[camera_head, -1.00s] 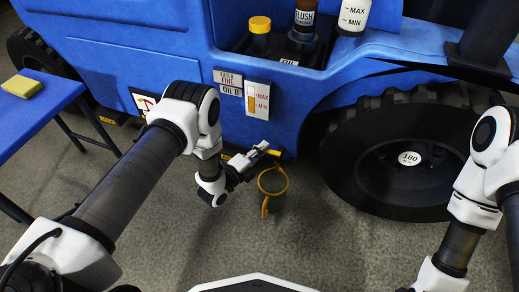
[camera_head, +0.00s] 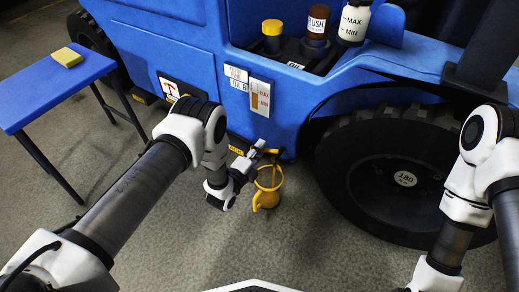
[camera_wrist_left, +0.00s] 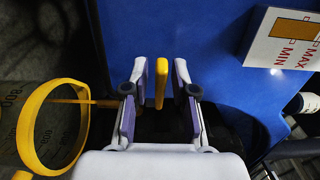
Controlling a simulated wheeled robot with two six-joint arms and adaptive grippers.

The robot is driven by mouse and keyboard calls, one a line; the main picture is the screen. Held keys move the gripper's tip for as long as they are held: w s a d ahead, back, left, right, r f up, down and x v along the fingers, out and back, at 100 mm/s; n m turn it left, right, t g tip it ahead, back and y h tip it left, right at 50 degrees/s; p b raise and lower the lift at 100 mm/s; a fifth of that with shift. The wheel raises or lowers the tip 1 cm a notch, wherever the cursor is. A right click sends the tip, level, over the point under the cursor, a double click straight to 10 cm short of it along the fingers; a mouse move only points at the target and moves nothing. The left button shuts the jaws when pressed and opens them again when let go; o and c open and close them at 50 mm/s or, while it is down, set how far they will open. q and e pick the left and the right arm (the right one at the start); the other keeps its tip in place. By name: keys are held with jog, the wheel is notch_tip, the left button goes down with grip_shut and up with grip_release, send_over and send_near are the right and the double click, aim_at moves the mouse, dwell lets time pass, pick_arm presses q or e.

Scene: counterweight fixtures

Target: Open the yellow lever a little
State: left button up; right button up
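The yellow lever (camera_wrist_left: 160,83) stands between the two fingers of my left gripper (camera_wrist_left: 161,88) in the left wrist view. The fingers are open, with a narrow gap visible on each side of the lever. In the head view my left gripper (camera_head: 258,152) is at the low front edge of the blue vehicle, by the tap; the lever is hard to make out there. A yellow jug (camera_head: 266,196) is below the tap. Its round rim (camera_wrist_left: 28,132) shows in the left wrist view, and a thin yellow streak runs from the spout across its mouth. My right gripper is not in view.
The blue vehicle (camera_head: 290,115) carries a level gauge (camera_head: 260,97) above the tap. A large black wheel (camera_head: 385,185) is to the right. A blue table (camera_head: 35,98) with a yellow sponge (camera_head: 67,57) is at the left. Open grey floor lies around the jug.

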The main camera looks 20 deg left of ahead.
pick_arm(q)
jog(key=v, duration=1.2)
dwell(1.1)
